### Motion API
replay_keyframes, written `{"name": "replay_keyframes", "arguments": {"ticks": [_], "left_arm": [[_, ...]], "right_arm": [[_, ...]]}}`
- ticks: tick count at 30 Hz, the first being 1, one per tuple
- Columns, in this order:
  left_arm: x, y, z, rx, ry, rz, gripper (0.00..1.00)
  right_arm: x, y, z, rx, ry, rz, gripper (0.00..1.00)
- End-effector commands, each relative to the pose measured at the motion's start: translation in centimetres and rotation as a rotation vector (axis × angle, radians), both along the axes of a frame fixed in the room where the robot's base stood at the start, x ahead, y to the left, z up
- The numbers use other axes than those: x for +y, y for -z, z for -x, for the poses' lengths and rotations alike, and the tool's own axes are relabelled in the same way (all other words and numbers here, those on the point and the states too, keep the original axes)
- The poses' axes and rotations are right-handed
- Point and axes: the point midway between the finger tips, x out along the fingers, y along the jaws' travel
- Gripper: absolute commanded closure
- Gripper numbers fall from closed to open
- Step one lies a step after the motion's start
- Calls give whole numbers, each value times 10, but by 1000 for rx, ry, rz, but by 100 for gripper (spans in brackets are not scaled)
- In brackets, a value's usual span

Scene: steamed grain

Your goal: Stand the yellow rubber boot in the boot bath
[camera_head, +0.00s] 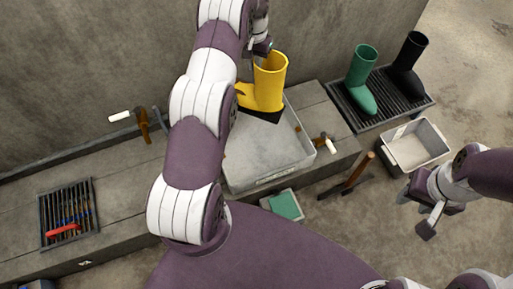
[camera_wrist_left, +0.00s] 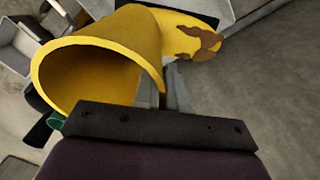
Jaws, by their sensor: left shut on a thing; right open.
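The yellow rubber boot (camera_head: 268,82) is upright at the back of the boot bath (camera_head: 262,158), a grey shallow tray on the bench. My left gripper (camera_head: 262,48) is shut on the boot at its top rim. In the left wrist view the yellow boot (camera_wrist_left: 130,50) shows its open top close to the gripper, with brown dirt on its toe. A dark sole shows under the boot; I cannot tell whether it touches the bath floor. My right gripper (camera_head: 430,215) is open and empty at the right, above the floor.
A green boot (camera_head: 362,82) and a black boot (camera_head: 408,66) stand on a dark rack (camera_head: 385,110) at the right. A white bin (camera_head: 415,150), a small box with green contents (camera_head: 286,205), brushes and a tool rack (camera_head: 68,212) lie around the bench.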

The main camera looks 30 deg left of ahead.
Motion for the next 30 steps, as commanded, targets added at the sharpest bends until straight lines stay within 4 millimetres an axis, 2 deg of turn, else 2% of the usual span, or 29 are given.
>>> {"name": "replay_keyframes", "arguments": {"ticks": [5, 8, 13, 15, 23, 27, 30], "left_arm": [[6, 14, -2, -2, -3, 0, 100], [6, 39, -2, -1, -3, 0, 100], [5, 97, -2, -1, -3, 0, 100], [5, 114, -2, -1, -3, 0, 100], [5, 148, -2, -1, -3, 0, 100], [5, 173, -2, -1, -3, 0, 100], [5, 180, -2, -3, -3, -1, 100]], "right_arm": [[0, 22, 0, -1, 0, 0, 57], [0, 47, 0, -1, 0, 0, 57], [0, 103, 0, 0, 0, 0, 57], [0, 114, 0, 0, 0, 0, 57], [0, 121, 0, -1, 0, 0, 57], [0, 131, 0, -1, 0, 0, 57], [0, 133, 0, -1, 0, 0, 57]]}}
